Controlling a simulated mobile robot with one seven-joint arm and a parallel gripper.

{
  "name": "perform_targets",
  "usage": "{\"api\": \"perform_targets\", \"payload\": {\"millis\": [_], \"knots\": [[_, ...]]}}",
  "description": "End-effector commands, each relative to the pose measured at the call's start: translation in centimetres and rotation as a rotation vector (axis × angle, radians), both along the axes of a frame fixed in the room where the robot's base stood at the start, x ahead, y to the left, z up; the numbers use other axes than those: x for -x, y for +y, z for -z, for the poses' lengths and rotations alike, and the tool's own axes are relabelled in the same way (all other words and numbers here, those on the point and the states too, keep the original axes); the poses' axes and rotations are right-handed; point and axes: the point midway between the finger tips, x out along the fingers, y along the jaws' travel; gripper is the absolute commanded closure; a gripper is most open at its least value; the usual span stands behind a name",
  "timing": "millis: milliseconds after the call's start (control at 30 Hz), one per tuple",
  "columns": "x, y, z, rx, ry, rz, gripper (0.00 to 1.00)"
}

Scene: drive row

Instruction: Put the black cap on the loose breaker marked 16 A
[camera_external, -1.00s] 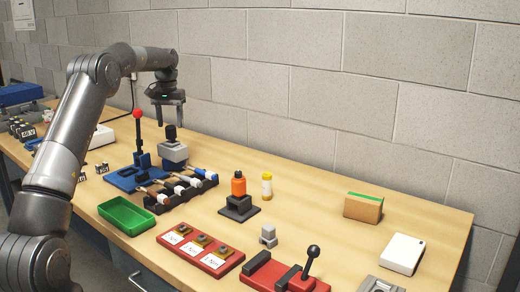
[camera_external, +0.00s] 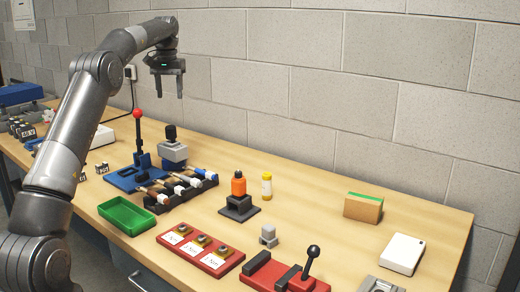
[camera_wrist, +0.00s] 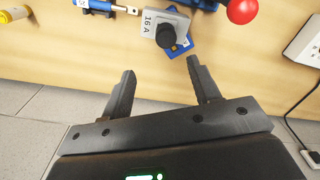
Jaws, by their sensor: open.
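A red-knobbed lever (camera_external: 137,114) stands left of the breaker. A black rack (camera_external: 207,180) with several coloured plugs is in front. A green tray (camera_external: 127,216), an orange-topped part (camera_external: 238,184) and a yellow bottle (camera_external: 267,186) stand nearby.

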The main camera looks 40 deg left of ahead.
Motion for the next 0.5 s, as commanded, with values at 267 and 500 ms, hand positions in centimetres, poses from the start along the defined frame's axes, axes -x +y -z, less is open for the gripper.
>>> {"api": "perform_targets", "payload": {"millis": [267, 500], "knots": [[2.7, -8.3, -5.8, -0.043, -0.07, 0.087, 0.44], [7.6, -15.5, -9.0, -0.074, -0.139, 0.162, 0.44]]}}
